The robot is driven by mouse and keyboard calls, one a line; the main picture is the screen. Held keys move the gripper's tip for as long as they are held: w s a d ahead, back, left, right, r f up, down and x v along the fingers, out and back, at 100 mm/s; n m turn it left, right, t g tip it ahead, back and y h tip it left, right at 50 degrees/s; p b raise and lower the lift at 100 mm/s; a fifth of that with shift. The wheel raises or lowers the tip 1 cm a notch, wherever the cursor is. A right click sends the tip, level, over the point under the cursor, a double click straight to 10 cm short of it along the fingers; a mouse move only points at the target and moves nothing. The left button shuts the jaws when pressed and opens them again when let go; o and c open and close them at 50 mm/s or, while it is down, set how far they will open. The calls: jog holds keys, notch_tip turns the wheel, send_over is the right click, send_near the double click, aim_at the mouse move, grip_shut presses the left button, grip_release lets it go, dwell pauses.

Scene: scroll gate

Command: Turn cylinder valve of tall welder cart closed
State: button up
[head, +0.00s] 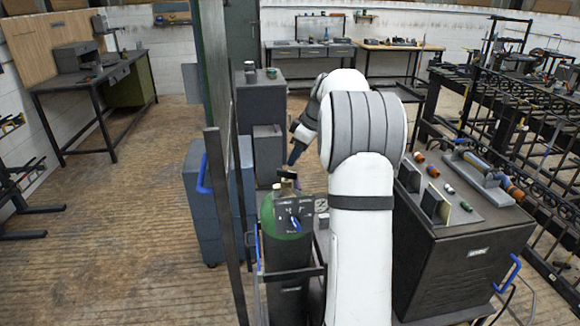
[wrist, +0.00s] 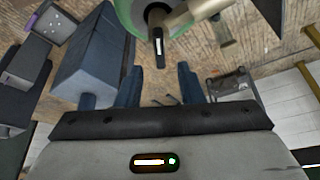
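The tall welder cart (head: 310,270) carries a dark gas cylinder with a green shoulder (head: 284,216). Its valve (head: 287,174) stands upright on top, with a dark handle. In the wrist view the green shoulder (wrist: 131,14) and the brass-coloured valve (wrist: 180,17) are at the top edge, partly cut off. A black part (wrist: 158,46) hangs from the valve there. My gripper (head: 292,157) points down just above the valve in the head view, seemingly apart from it. In the wrist view its two blue fingers (wrist: 160,86) stand apart with nothing between them.
A blue cabinet (head: 205,205) stands left of the cart, behind a tall upright post (head: 222,200). A dark cabinet (head: 465,260) with tools on top stands to the right. Racks (head: 520,130) fill the far right. The wooden floor on the left (head: 110,220) is clear.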

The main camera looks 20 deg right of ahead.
aim_at(288, 171)
jog(key=x, duration=0.6)
jog(key=shift+p, duration=0.35)
jog(key=shift+c, duration=0.3)
grip_shut()
jog(key=shift+s+d, duration=0.1)
jog(key=shift+d, duration=0.1)
jog(key=shift+a, duration=0.1)
